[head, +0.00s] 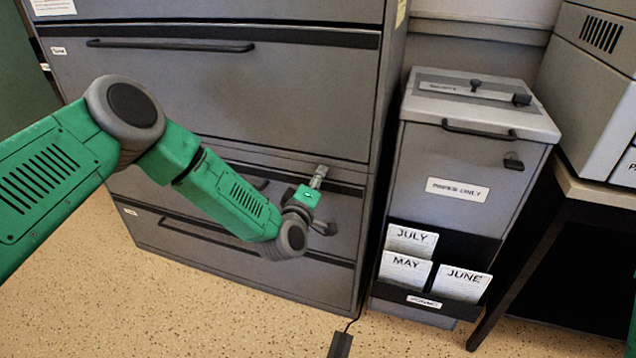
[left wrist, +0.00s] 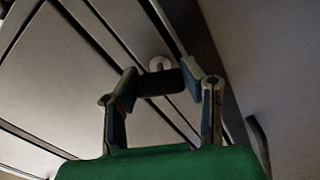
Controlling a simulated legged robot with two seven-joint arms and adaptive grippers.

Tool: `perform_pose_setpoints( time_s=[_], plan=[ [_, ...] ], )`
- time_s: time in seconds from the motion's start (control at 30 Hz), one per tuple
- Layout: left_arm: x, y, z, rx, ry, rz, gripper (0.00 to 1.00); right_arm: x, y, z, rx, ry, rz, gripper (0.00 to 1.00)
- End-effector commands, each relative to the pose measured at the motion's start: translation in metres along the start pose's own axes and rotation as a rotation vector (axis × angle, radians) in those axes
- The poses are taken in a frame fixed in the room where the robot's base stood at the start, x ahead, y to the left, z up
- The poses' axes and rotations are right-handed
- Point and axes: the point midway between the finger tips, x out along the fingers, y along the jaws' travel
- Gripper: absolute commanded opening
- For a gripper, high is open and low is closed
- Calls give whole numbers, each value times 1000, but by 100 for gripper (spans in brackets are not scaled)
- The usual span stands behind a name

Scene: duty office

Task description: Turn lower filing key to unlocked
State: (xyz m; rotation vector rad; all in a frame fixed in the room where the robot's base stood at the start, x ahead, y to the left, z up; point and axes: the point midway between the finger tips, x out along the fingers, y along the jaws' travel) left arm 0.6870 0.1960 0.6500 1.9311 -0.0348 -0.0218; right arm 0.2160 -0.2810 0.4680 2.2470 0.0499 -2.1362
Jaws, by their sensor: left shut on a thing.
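The lower filing key has a dark bow (left wrist: 160,84) that shows in the left wrist view, lying crosswise in front of a pale round lock (left wrist: 159,63) on the filing cabinet (head: 250,85). My left gripper (left wrist: 165,81) is shut on this bow, one finger at each end. In the head view the left gripper (head: 318,176) is at the right side of the cabinet front, near the top of a lower drawer. The key is too small and covered there to make out. The lock's markings cannot be read. My right gripper is not in view.
A grey bin (head: 415,165) labelled "PAPER ONLY" stands right of the cabinet, with JULY, MAY and JUNE cards in a black holder. A table (head: 600,192) bearing a grey machine (head: 590,85) is at the right. Speckled floor (head: 190,315) is open in front.

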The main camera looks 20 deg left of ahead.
Motion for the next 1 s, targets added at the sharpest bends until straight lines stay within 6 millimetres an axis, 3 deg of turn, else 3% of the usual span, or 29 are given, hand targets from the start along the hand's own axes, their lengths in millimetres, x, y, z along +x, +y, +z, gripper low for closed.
perform_pose_setpoints(
  time_s=[0.5,1.0],
  plan=[
    [-1,-4,0,-324,0,-8,7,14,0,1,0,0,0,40],
    [-1,-5,0,-376,0,-10,7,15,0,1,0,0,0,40]
  ],
)
